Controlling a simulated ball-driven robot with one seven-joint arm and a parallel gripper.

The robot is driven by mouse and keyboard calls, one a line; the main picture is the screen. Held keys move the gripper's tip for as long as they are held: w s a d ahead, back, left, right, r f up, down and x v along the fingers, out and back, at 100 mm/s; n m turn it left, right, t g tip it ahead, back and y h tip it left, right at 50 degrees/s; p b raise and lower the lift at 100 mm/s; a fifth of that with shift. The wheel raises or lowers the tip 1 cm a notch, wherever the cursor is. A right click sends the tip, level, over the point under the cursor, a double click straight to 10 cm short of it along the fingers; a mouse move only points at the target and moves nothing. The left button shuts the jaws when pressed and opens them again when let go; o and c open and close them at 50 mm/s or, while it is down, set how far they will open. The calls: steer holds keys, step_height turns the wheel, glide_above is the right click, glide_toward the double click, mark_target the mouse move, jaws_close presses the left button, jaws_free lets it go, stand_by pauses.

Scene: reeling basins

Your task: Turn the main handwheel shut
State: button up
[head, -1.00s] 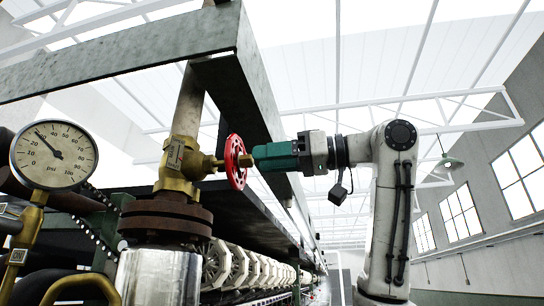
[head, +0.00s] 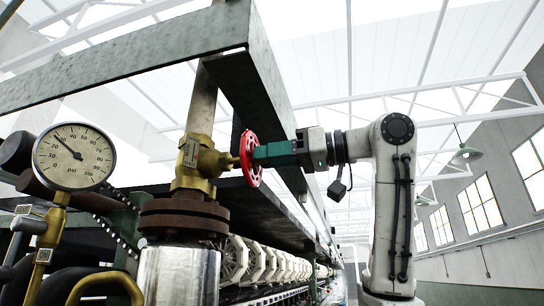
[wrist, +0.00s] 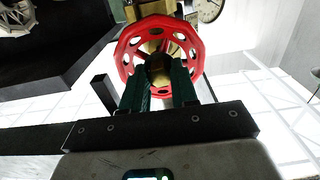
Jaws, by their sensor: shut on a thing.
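The red handwheel (head: 250,158) sits on the stem of a brass valve (head: 197,165), facing right in the head view. In the wrist view the red handwheel (wrist: 160,95) fills the upper middle, its round holes showing around the rim. My gripper (head: 258,154) has teal fingers reaching the wheel from the right. In the wrist view my gripper (wrist: 159,72) has its two fingers at the wheel's centre, on either side of the hub. It is shut on the handwheel. The exact contact at the fingertips is partly hidden.
A psi gauge (head: 74,157) stands left of the valve, its needle in the lower part of the scale. A grey steel beam (head: 140,50) passes above the wheel. A rusty flange (head: 184,216) lies under the valve. White reels (head: 262,262) line the machine behind.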

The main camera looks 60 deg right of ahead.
jaws_close()
steer(key=m+b, duration=0.8)
steer(key=m, duration=2.1)
steer(key=o, duration=0.7)
jaws_free()
steer(key=shift+c, duration=0.3)
